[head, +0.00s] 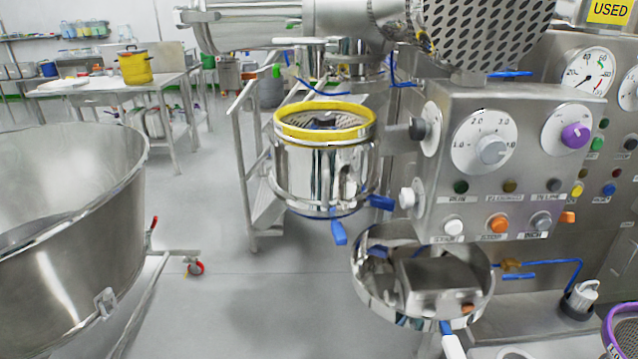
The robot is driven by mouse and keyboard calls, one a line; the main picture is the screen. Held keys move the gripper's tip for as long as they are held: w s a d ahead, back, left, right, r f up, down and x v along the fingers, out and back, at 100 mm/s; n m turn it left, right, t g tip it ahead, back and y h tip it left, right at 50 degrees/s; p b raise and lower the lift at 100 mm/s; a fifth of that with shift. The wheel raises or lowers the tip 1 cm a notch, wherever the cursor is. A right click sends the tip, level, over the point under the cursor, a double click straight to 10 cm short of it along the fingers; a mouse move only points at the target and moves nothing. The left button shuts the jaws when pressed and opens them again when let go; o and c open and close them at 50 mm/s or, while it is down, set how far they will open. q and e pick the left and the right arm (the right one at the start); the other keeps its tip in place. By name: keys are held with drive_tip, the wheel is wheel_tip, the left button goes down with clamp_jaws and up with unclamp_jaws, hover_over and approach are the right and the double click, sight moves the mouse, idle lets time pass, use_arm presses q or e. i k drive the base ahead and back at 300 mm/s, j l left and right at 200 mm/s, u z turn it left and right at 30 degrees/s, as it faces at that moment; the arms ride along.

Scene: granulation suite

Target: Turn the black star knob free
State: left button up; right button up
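A small black shape (325,121), which may be the star knob, sits in the middle of the open steel vessel (318,175) with a yellow rim. It is too small to make out its lobes or how it is fastened. A dark round knob (418,129) also sticks out from the left side of the steel control box (440,185); I cannot tell whether it is star-shaped. Neither of my grippers shows in the head view, and nothing is seen touching either dark part.
Blue clamp handles (338,232) stick out below the vessel. A round steel pan (370,285) holding a metal block (440,285) is lower right. A large steel bowl (110,190) stands left. A perforated metal part (485,35) hangs above the box. Floor between is clear.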

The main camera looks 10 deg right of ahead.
sight(324, 121)
drive_tip(key=i+j+z, duration=0.6)
drive_tip(key=j, duration=0.3)
